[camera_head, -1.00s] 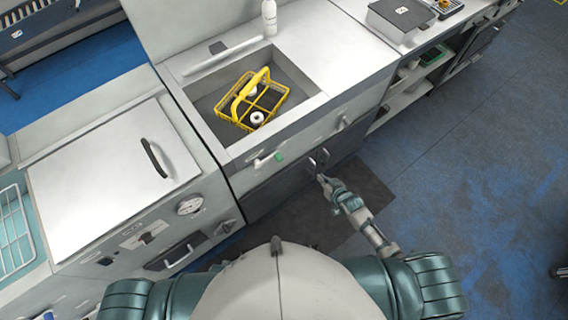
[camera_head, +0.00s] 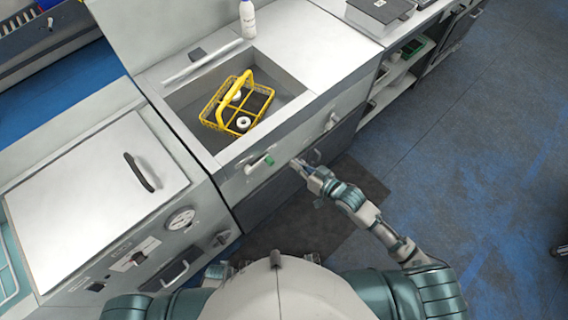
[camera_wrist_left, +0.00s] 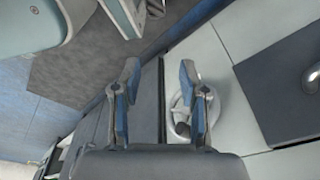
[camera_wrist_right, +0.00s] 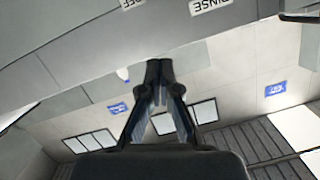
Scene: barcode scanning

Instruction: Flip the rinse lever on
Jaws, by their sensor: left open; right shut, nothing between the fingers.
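A second, grey lever (camera_head: 331,122) sits farther right on that panel. A RINSE label (camera_wrist_right: 210,5) shows upside down at the top of the right wrist view; I cannot tell which lever it marks. My right gripper (camera_head: 298,164) is shut and empty, just right of the green lever and apart from it. Its closed fingertips (camera_wrist_right: 159,68) show below the panel edge in the right wrist view.
The sink (camera_head: 283,109) holds a yellow basket (camera_head: 222,123) with white round items. A white bottle (camera_head: 247,20) stands behind it.

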